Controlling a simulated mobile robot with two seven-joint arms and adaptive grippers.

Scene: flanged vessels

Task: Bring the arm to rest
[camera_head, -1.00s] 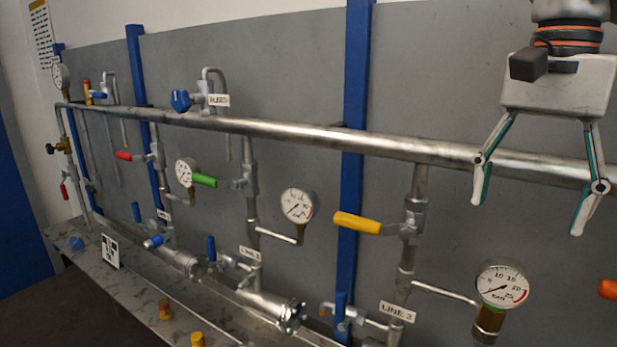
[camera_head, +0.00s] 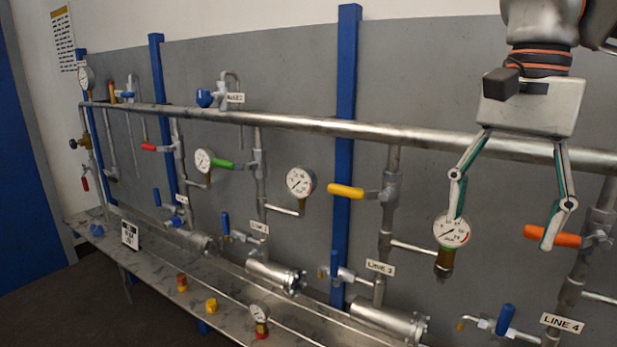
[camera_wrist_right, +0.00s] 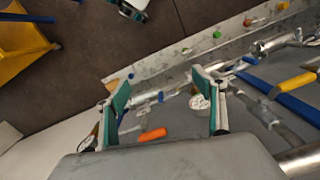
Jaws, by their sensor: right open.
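My right gripper (camera_head: 503,232) hangs down from the upper right of the head view, in front of the pipe rack. Its two fingers are spread wide with nothing between them. The left fingertip overlaps the gauge on line 3 (camera_head: 451,231) in the picture, and the right fingertip overlaps the orange handle (camera_head: 552,236); contact cannot be told. In the right wrist view the same open gripper (camera_wrist_right: 163,108) shows teal finger pads, with the orange handle (camera_wrist_right: 152,135) and a gauge (camera_wrist_right: 199,102) seen beyond. My left gripper is not in view.
A long steel header pipe (camera_head: 310,124) runs across the grey wall panel, with blue posts (camera_head: 342,175). A yellow handle (camera_head: 347,191) and a green handle (camera_head: 222,164) stick out from the branches. A metal bench (camera_head: 150,277) below carries flanged vessels (camera_head: 275,278). Dark floor lies in front.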

